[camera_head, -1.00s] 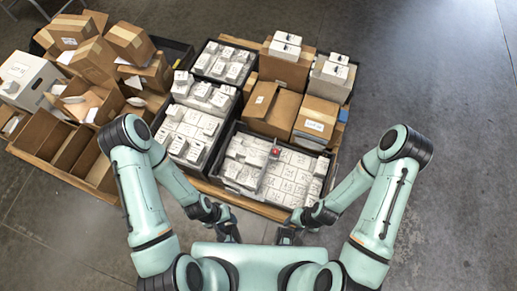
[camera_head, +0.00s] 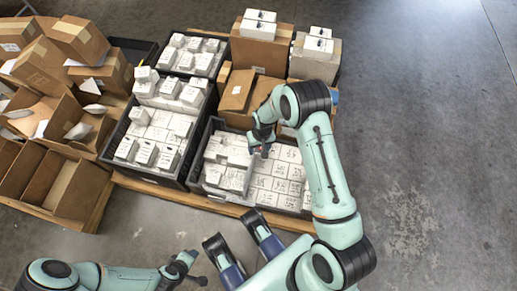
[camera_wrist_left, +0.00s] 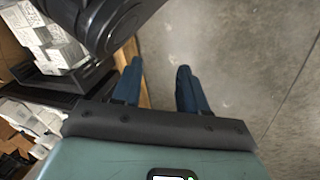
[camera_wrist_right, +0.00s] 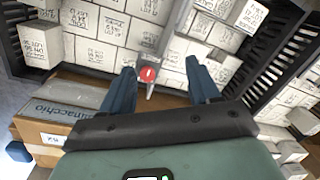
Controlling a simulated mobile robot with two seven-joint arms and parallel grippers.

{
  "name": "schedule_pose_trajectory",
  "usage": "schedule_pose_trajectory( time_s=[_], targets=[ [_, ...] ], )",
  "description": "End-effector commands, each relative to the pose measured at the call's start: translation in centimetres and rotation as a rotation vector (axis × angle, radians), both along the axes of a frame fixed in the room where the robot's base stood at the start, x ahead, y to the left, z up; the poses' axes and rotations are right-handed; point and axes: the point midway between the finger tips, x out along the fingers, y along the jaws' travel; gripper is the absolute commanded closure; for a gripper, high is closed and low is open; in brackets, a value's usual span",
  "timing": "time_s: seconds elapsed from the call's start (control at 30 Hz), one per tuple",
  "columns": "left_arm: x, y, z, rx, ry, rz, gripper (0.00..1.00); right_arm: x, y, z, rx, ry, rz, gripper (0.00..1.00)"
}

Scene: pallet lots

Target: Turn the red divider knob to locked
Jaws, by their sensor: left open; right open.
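The red divider knob (camera_wrist_right: 148,74) shows in the right wrist view, with a pale mark running nearly up and down on its face. It sits at the near end of the grey divider (camera_wrist_right: 171,36), between rows of white boxes. My right gripper (camera_wrist_right: 157,70) is open, with its blue fingers on either side of the knob; contact cannot be told. In the head view my right gripper (camera_head: 262,148) is over the crate (camera_head: 232,199) and mostly hides the knob. My left gripper (camera_wrist_left: 156,75) is open and empty over bare floor.
Black crates of white boxes stand left (camera_head: 118,130) and behind. Brown cartons (camera_head: 268,95) stand close behind the knob's crate. Open cardboard boxes (camera_head: 60,185) fill the pallet's left side. The floor at right (camera_head: 430,170) is clear.

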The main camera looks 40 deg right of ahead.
Motion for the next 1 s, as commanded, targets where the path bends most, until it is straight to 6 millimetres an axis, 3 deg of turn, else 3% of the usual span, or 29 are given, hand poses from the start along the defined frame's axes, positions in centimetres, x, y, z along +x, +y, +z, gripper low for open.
schedule_pose_trajectory(
  time_s=[0.03, 0.2, 0.47, 0.67, 1.0],
  targets=[
    [0.5, 0.3, -2.2, 0.007, -0.005, 0.007, 0.57, 1.7, -1.1, -0.9, -0.02, -0.007, -0.005, 0.39],
    [0.3, 1.6, -4.7, 0.031, 0.033, 0.046, 0.57, 4.4, -4.3, 0.2, -0.073, -0.008, -0.043, 0.39],
    [-0.4, 2.1, -5.4, 0.04, 0.073, 0.068, 0.57, 4.8, -5.6, 0.6, -0.096, -0.003, -0.064, 0.39],
    [-1.9, 2.3, -6.6, 0.039, 0.121, 0.071, 0.57, 4.8, -5.5, -2.3, -0.094, -0.001, -0.063, 0.39],
    [-6.1, 2.8, -9.2, 0.034, 0.26, 0.081, 0.57, 4.8, -5.5, -9.4, -0.094, -0.001, -0.062, 0.39]
  ],
)
